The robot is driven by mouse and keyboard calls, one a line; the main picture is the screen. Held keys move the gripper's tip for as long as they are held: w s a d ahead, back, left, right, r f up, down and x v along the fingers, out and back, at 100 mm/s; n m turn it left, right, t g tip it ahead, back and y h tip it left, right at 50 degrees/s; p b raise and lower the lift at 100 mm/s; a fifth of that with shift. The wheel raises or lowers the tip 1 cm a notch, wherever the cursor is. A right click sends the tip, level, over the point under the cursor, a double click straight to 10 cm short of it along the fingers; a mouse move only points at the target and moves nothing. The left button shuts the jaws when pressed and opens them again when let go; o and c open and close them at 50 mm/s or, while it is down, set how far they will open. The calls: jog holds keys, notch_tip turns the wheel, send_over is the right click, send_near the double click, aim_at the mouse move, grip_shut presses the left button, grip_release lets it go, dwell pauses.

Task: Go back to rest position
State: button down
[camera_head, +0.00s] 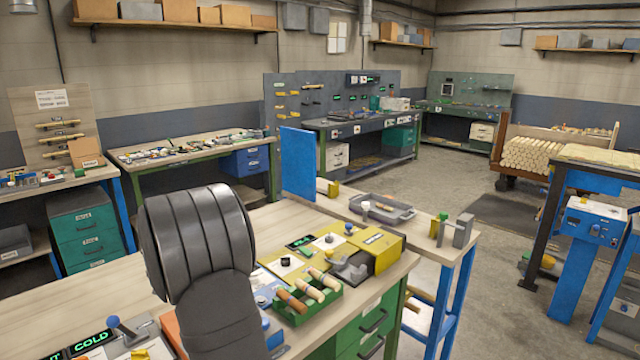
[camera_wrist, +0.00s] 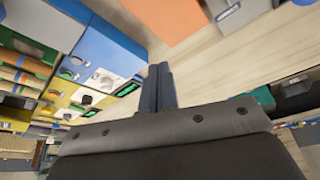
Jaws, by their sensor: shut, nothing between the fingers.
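My gripper (camera_wrist: 159,72) shows in the wrist view with its two dark fingers side by side, shut and empty. Its fingertips are over a pale wooden bench top, which also shows in the head view (camera_head: 110,296). I cannot tell the height of the fingertips above the wood. In the head view my dark grey arm stands up over the front bench, left of the middle, and the fingers cannot be made out.
Right of my arm, a green tray (camera_head: 318,304) holds several wood-handled tools, near a yellow box (camera_head: 385,251). A grey tray (camera_head: 392,213) lies behind. A blue panel (camera_head: 297,163) stands upright. A lit "COLD" sign (camera_head: 92,342) is at lower left.

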jog(key=shift+s+d+r+m+g, duration=0.1)
jog(key=shift+s+d+r+m, duration=0.15)
jog(key=shift+r+m, duration=0.25)
jog(key=shift+s+d+r+m+g, duration=0.1)
jog(key=shift+s+d+r+m, duration=0.1)
jog(key=shift+d+r+m, duration=0.25)
jog(key=shift+s+d+r+m+g, duration=0.1)
jog(key=shift+s+d+r+m, duration=0.1)
jog(key=shift+r+m, duration=0.3)
jog(key=shift+a, duration=0.1)
jog(key=w+f+n, duration=0.1)
jog(key=f, duration=0.2)
jog(key=w+a+f+n, duration=0.1)
jog(key=f, duration=0.2)
jog(key=w+a+f+n, duration=0.1)
jog(key=f, duration=0.2)
jog(key=shift+w+a+f, duration=0.1)
jog(key=shift+w+f, duration=0.05)
jog(key=shift+s+f, duration=0.35)
jog(key=shift+f, duration=0.2)
jog(key=s+d, duration=0.1)
jog(key=s, duration=0.2)
jog(key=s+d, duration=0.1)
jog(key=shift+s+d+r, duration=0.15)
jog(key=shift+d, duration=0.2)
jog(key=shift+s+d, duration=0.45)
jog(key=shift+w+a, duration=0.1)
